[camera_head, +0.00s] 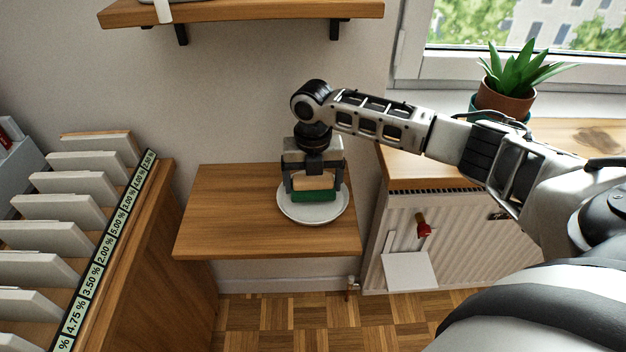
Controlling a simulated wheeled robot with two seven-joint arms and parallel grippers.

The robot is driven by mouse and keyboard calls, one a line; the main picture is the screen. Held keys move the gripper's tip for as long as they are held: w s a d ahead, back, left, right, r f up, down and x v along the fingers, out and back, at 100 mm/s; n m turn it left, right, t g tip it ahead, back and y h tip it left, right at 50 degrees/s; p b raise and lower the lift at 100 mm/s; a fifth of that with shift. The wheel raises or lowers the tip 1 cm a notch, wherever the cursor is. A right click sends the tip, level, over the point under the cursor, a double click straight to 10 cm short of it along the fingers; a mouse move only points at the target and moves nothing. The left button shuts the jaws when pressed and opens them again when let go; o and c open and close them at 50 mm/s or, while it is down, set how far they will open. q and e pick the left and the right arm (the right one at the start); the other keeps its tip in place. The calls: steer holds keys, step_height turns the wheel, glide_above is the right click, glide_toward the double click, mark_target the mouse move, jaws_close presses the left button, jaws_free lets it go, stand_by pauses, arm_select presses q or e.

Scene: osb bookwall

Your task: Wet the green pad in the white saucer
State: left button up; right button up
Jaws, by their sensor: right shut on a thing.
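The white saucer (299,215) sits near the right end of a small wooden wall shelf (225,218). My right gripper (314,188) points down over the saucer and is shut on the green pad (314,196), which has a tan upper part. The pad is within the saucer's outline, low over it. I cannot tell whether its underside touches the saucer. Any liquid in the saucer is not visible. My left gripper is not in view.
A rack of white blocks with percentage labels (104,250) stands at the left. A radiator (455,235) and a wooden sill with a potted plant (507,95) are at the right. Another wooden shelf (240,14) hangs above. The small shelf's left part is clear.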

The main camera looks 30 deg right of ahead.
steer(key=shift+f, duration=0.4)
steer(key=shift+f+b, duration=0.45)
steer(key=shift+f, duration=0.3)
steer(key=shift+r, duration=0.1)
stand_by(1.1)
steer(key=shift+r+p, duration=2.4)
steer(key=shift+p, duration=0.45)
steer(key=shift+r, duration=0.1)
step_height(320, 180, up, 4)
steer(key=p, duration=0.4)
steer(key=shift+p, duration=0.35)
stand_by(0.5)
